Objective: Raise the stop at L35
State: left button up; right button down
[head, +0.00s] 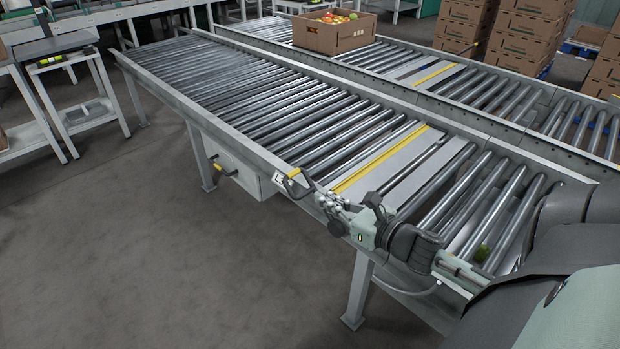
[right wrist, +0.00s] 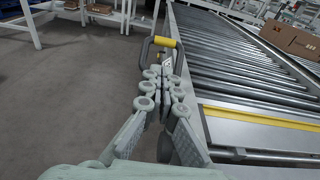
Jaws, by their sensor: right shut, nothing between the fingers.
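The lane's stop is a grey plate with a yellow strip (head: 378,161) across the near roller conveyor; it looks about level with the rollers. It also shows in the right wrist view (right wrist: 262,119). A dark bent lever with a yellow grip (head: 294,173) is on the conveyor's side, beside a label (head: 280,180) that reads "L3" with the rest hidden. The lever also shows in the right wrist view (right wrist: 165,42). My right gripper (head: 322,197) is shut and empty, its fingertips (right wrist: 163,72) close to the lever; contact is unclear. My left gripper is out of view.
A second lever with a yellow grip (head: 215,167) is farther along the same side. The floor (head: 150,240) at left is clear.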

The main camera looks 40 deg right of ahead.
jog(key=w+f, duration=0.1)
jog(key=w, duration=0.8)
jog(key=shift+a+f, duration=0.15)
jog(key=shift+a, duration=0.2)
